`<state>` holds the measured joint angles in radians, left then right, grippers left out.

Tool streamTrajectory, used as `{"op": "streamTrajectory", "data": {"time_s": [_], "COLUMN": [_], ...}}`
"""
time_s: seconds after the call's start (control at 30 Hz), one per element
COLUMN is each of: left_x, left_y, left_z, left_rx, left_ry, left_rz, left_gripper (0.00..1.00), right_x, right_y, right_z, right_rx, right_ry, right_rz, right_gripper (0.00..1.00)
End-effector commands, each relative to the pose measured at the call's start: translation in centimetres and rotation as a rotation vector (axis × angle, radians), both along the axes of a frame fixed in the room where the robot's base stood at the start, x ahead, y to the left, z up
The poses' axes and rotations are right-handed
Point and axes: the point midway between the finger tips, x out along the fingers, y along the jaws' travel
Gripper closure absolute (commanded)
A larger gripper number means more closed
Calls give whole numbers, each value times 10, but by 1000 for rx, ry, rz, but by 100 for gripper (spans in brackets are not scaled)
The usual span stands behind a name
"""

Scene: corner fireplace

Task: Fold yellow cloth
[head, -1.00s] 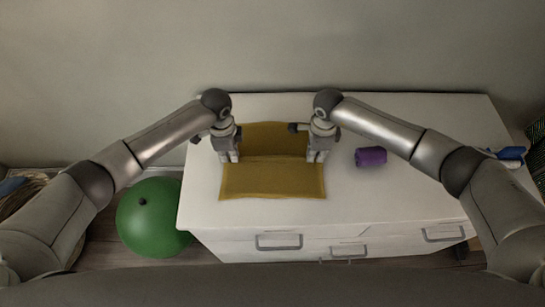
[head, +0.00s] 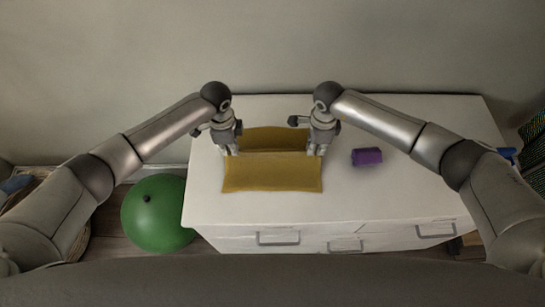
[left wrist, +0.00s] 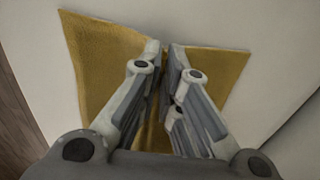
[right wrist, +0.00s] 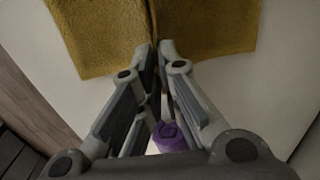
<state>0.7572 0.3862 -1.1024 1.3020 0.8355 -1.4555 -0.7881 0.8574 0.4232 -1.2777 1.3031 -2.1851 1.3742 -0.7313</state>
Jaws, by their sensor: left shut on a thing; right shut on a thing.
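The yellow cloth (head: 272,175) lies on the white dresser top, with a raised crease running across it between my grippers. Its far part (head: 277,138) shows behind the crease, and its near part lies toward the dresser's front. My left gripper (head: 231,152) is shut on the cloth at the left end of the crease; the left wrist view shows its fingers (left wrist: 163,55) pinching the cloth (left wrist: 100,55). My right gripper (head: 318,152) is shut on the cloth at the right end; the right wrist view shows its fingertips (right wrist: 154,50) at the cloth edge (right wrist: 210,30).
A rolled purple item (head: 367,156) lies on the dresser (head: 420,200) to the right of the cloth; it also shows in the right wrist view (right wrist: 170,137). A green ball (head: 158,215) is on the floor at left. A blue item (head: 507,154) is at the dresser's right edge.

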Motion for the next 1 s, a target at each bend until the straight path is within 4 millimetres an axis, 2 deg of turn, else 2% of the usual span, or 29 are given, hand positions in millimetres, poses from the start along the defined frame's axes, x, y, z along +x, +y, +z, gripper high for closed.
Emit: {"op": "streamTrajectory", "data": {"time_s": [0.13,0.27,0.77,1.0], "left_x": [0,0,1,1], "left_y": [0,0,-1,-2], "left_z": [5,18,87,130], "left_rx": [1,0,-1,0], "left_ry": [0,0,-3,-2], "left_rz": [1,0,0,-1], "left_gripper": [100,100,100,100], "right_x": [0,1,2,1], "right_y": [0,0,1,1], "right_z": [5,18,87,130], "right_rx": [-1,-1,1,0], "right_ry": [0,-1,-4,-2], "right_rz": [0,-1,0,0], "right_gripper": [100,100,100,100]}}
